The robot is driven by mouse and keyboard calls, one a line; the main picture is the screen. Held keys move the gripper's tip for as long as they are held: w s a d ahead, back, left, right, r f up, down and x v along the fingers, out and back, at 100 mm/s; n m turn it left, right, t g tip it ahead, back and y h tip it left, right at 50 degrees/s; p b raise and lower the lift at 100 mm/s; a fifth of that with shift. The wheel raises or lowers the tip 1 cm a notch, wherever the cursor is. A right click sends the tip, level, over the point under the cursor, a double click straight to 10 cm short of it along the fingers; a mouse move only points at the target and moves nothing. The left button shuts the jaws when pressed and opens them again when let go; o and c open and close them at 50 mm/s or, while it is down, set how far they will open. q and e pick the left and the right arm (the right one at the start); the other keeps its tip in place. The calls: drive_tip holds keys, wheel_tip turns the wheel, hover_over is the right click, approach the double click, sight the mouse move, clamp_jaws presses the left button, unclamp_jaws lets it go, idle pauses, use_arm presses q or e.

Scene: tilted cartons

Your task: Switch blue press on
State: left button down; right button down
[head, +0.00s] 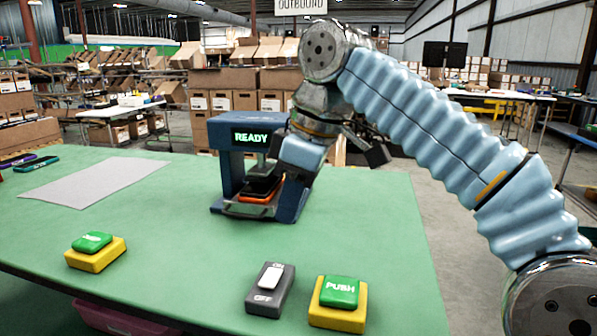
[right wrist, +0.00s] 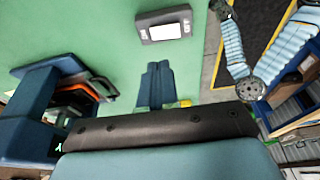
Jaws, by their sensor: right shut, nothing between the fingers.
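The blue press (head: 228,165) stands at the far middle of the green table, with a lit READY display (head: 251,137). An orange and dark item (head: 258,190) sits inside it, and the press also shows in the right wrist view (right wrist: 30,105). A dark grey switch box (head: 283,290) with ON and OFF marks and a white rocker (head: 271,276) stands at the front; it shows in the right wrist view too (right wrist: 150,22). Which way the rocker is tilted, I cannot tell. My right gripper (head: 300,160) is beside the press's right side, its fingers (right wrist: 157,70) shut and empty, apart from the switch.
A green PUSH button on a yellow base (head: 340,302) stands right of the switch. Another green button on yellow (head: 95,250) is at left. A grey mat (head: 95,183) lies at the back left. The table (head: 180,275) is clear between press and switch.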

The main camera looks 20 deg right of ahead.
drive_tip(key=shift+w+d+r, duration=0.1)
drive_tip(key=shift+d+r, duration=0.15)
drive_tip(key=shift+r, duration=0.4)
drive_tip(key=shift+w+d+r, duration=0.1)
drive_tip(key=shift+d+r, duration=0.15)
drive_tip(key=shift+r, duration=0.35)
drive_tip(key=shift+d+r, duration=0.25)
drive_tip(key=shift+r, duration=0.4)
